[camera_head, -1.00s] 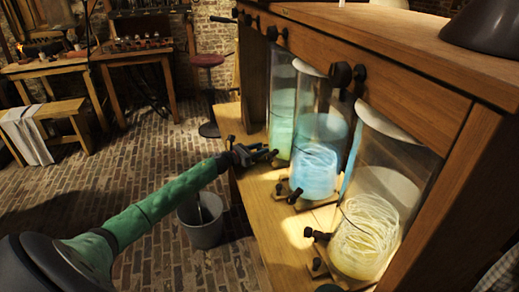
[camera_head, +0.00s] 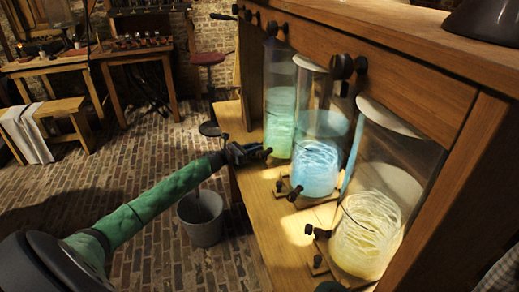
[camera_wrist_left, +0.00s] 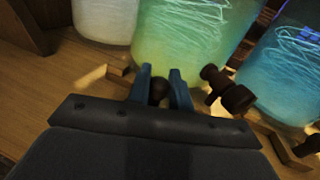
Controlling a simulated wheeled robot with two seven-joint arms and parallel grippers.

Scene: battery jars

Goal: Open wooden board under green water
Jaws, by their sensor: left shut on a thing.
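The tall glass jar of green water (camera_head: 281,110) stands at the far end of the row on the wooden bench. It also shows in the left wrist view (camera_wrist_left: 185,35). A wooden board (camera_wrist_left: 121,74) lies at its foot, mostly hidden behind my gripper. My left gripper (camera_head: 262,153) is in front of this jar. In the left wrist view, its two blue fingers (camera_wrist_left: 160,82) are shut on a dark round knob (camera_wrist_left: 158,91) at the board's front. The jar's dark tap (camera_wrist_left: 229,90) sticks out just right of the fingers. My right gripper is not in view.
The blue-water jar (camera_head: 315,165) and the yellowish jar (camera_head: 366,235) stand nearer, with dark knobs and taps at their feet. A wooden beam (camera_head: 400,85) runs above the jars. A grey bucket (camera_head: 202,218) stands on the brick floor below my forearm.

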